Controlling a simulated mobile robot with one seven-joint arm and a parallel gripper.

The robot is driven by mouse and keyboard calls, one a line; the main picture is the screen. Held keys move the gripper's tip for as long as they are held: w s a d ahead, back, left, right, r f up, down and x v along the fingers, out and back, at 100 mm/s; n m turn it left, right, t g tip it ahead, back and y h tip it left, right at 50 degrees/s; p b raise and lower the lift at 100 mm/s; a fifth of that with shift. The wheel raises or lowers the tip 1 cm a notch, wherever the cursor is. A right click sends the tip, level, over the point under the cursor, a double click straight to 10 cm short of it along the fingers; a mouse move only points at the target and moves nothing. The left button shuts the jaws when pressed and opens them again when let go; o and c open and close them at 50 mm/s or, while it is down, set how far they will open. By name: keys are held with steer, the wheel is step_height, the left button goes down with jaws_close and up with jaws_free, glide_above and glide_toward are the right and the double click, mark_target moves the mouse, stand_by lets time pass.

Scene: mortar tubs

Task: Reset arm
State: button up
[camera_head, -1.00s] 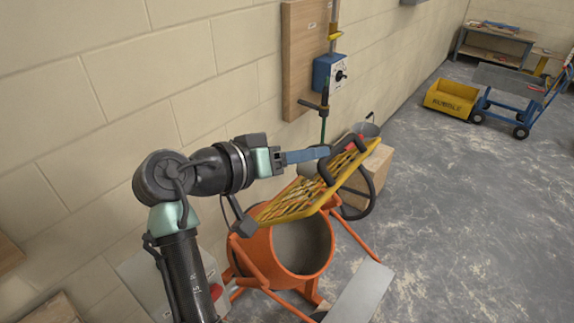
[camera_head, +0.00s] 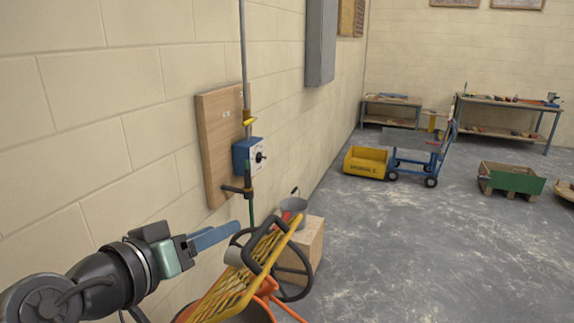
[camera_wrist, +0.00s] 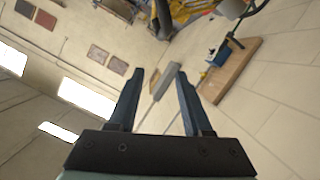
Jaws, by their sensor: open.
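My gripper (camera_head: 212,238) is at the lower left of the head view, at the end of my black and green arm, level and pointing right. Its blue fingers overlap in that view. In the wrist view my gripper (camera_wrist: 160,95) shows two dark fingers spread apart with nothing between them. The yellow mixer guard (camera_head: 240,278) with its dark handle stands tilted just below and right of the fingers. I cannot tell how close they are in depth. Only a little of the orange mixer drum shows below it.
A wooden board (camera_head: 220,145) with a blue switch box (camera_head: 247,156) is on the left wall. A bucket (camera_head: 294,207) sits on a wooden block (camera_head: 313,243). A yellow skip (camera_head: 366,163), a blue cart (camera_head: 412,163) and workbenches (camera_head: 510,117) stand farther back.

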steer(key=w+d+r+t+y, duration=0.1)
steer(key=d+r+t+y, duration=0.3)
steer(key=r, duration=0.5)
steer(key=s+d+r+t+y, duration=0.1)
steer(key=s+d+r+t, duration=0.4)
steer(key=s+r, duration=0.2)
steer(key=s+d+r+m+t+b, duration=0.1)
steer(key=s+d+r+t, duration=0.3)
steer(key=s+r, duration=0.4)
step_height(320, 180, up, 3)
steer(key=shift+d+r+t+y, duration=0.2)
steer(key=shift+d+t+y, duration=0.2)
steer(key=shift+d, duration=0.25)
